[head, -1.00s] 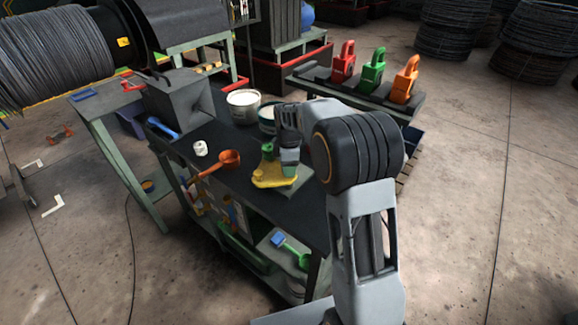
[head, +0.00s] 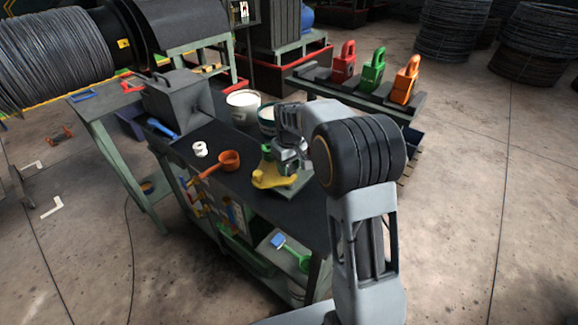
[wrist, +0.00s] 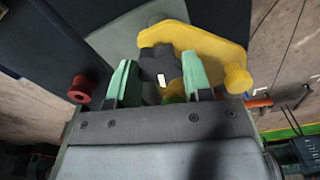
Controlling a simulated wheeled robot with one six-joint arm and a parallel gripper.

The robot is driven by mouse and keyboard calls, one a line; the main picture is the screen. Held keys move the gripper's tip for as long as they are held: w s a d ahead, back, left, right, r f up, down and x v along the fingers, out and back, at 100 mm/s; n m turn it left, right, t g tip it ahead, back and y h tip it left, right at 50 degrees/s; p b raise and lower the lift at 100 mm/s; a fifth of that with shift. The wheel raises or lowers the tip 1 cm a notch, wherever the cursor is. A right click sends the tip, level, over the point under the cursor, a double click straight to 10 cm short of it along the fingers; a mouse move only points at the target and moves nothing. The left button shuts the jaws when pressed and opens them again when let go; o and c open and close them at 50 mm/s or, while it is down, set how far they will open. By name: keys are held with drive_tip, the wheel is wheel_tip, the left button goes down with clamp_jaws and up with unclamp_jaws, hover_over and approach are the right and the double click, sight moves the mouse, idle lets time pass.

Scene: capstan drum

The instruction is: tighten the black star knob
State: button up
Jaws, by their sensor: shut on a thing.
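The black star knob (wrist: 158,62) sits between the two green fingers of my gripper (wrist: 160,78) in the wrist view. The fingers are shut on its sides. A small white mark shows on the knob. Below it is a yellow plate (wrist: 205,45) with a rounded post at one corner. In the head view the yellow plate (head: 270,180) lies on a grey base on the dark bench, with my gripper (head: 284,168) right over it. The knob is hidden there by my gripper.
Red, green and orange padlock-shaped blocks (head: 374,70) stand on a rack behind my arm.

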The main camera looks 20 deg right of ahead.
sight(289, 168)
drive_tip(key=m, duration=1.1)
drive_tip(key=shift+m, duration=2)
drive_tip(key=o, duration=0.9)
wheel_tip(289, 168, up, 14)
drive_tip(key=shift+f+b, duration=0.1)
drive_tip(key=shift+b, duration=0.45)
